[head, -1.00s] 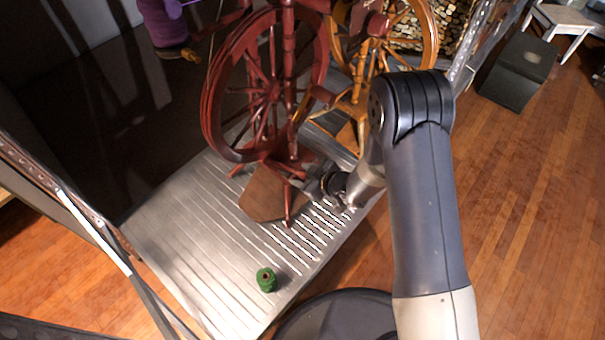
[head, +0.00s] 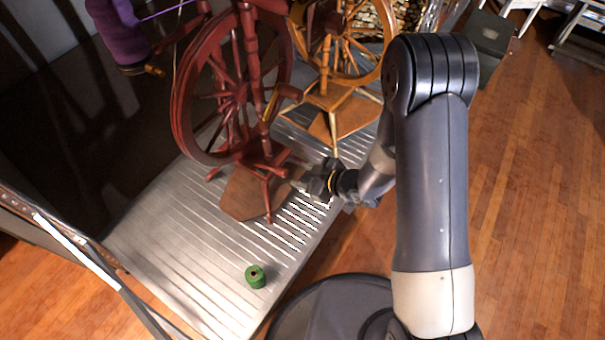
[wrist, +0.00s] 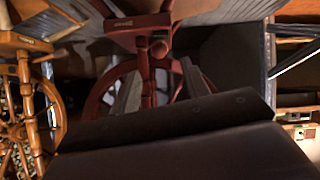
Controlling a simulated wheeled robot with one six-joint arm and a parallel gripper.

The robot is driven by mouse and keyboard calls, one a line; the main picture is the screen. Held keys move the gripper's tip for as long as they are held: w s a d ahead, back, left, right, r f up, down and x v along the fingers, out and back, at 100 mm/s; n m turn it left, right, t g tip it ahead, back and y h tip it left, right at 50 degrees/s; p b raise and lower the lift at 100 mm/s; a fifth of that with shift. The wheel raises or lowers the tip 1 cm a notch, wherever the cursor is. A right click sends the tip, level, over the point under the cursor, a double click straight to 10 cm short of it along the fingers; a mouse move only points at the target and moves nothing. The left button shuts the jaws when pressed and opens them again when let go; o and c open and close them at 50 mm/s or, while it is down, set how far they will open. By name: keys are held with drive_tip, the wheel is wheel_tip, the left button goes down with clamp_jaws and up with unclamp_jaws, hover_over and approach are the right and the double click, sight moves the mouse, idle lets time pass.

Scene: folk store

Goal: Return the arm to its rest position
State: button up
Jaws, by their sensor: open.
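My arm reaches over the right edge of a ribbed metal shelf (head: 165,245), with its elbow bent high at the right of the head view. My gripper (head: 304,184) is open above the shelf's right edge, just right of the dark red spinning wheel's base. The dark red spinning wheel (head: 188,115) stands upright on the shelf. In the wrist view it shows between and behind the two grey fingers (wrist: 160,85). I see nothing held. Whether a finger touches the wheel's base is unclear.
A lighter wooden spinning wheel (head: 335,90) stands behind the red one. A purple yarn bundle (head: 112,30) is at upper left. A metal upright (head: 75,250) is at left. The wooden floor (head: 540,200) at right is open.

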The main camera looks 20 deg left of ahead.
sight(286, 173)
idle(0.3)
drive_tip(key=b+x, duration=0.2)
drive_tip(key=x, duration=0.9)
drive_tip(key=shift+f+b, duration=0.15)
drive_tip(key=shift+b, duration=0.25)
drive_tip(key=shift+d+y+b, duration=0.1)
drive_tip(key=shift+y+b, duration=0.2)
drive_tip(key=shift+b, duration=0.05)
